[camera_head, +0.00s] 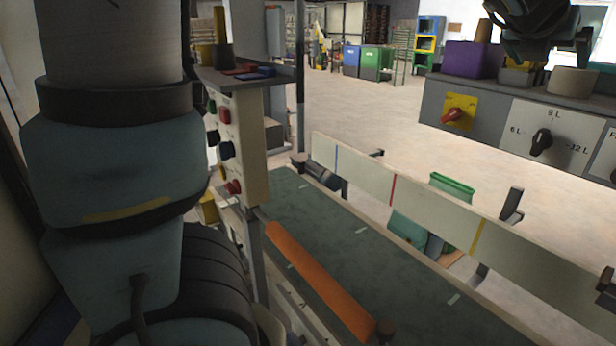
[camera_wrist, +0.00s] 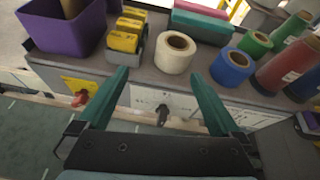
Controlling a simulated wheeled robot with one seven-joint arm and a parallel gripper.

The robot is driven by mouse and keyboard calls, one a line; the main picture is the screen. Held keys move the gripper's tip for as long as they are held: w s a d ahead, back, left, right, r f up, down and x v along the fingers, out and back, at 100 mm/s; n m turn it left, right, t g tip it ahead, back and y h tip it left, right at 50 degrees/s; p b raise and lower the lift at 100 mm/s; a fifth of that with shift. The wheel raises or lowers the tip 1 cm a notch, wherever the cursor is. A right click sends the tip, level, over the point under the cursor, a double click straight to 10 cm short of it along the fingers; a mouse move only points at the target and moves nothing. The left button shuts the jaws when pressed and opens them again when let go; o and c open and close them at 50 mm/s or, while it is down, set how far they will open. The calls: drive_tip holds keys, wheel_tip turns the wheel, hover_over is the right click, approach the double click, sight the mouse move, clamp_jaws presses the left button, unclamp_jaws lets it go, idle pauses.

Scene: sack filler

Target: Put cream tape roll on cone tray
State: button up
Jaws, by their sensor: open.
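The cream tape roll (camera_wrist: 172,62) stands on end on a grey shelf top in the wrist view, its brown core facing up. The head view shows it at the right (camera_head: 573,84). My gripper (camera_wrist: 158,73) is open and empty, its two green fingers spread apart. The roll appears beyond the fingertips, a little right of the middle, and not between them. In the head view my gripper (camera_head: 540,22) is dark and partly cut off at the top right, above the shelf. I cannot tell which thing is the cone tray; several thread cones (camera_wrist: 288,64) stand at the right.
On the shelf, a purple bin (camera_wrist: 62,33) and a grey tray of yellow boxes (camera_wrist: 122,42) stand left of the roll. A blue roll (camera_wrist: 232,68) and a green roll (camera_wrist: 255,44) are close on its right. A teal box (camera_wrist: 203,24) lies behind. A knob panel (camera_head: 545,140) fronts the shelf.

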drive_tip(key=w+a+f+n+y, duration=0.3)
drive_tip(key=w+a+f+n, duration=0.15)
drive_tip(key=a+n, duration=0.4)
drive_tip(key=w+a+f+n+y, duration=0.35)
drive_tip(key=a+f+n, duration=0.3)
drive_tip(key=a, duration=0.35)
drive_tip(key=w+a+f+n+y, duration=0.3)
drive_tip(key=w+a+f+n, duration=0.2)
drive_tip(key=a+n, duration=0.4)
drive_tip(key=s+a+f+n+g, duration=0.2)
drive_tip(key=s+a+f+n, duration=0.1)
drive_tip(key=a+n, duration=0.3)
drive_tip(key=s+a+f+n+g, duration=0.2)
drive_tip(key=s+a+f+n, duration=0.2)
drive_tip(key=a+n, duration=0.3)
drive_tip(key=s+a+f+n+g+y, duration=0.1)
drive_tip(key=s+a+f+n, duration=0.3)
drive_tip(key=n, duration=0.4)
drive_tip(key=a+f+g, duration=0.1)
drive_tip(key=a, duration=0.1)
drive_tip(key=shift+s+a+f, duration=0.15)
drive_tip(key=shift+s+a, duration=0.05)
drive_tip(key=shift+a, duration=0.1)
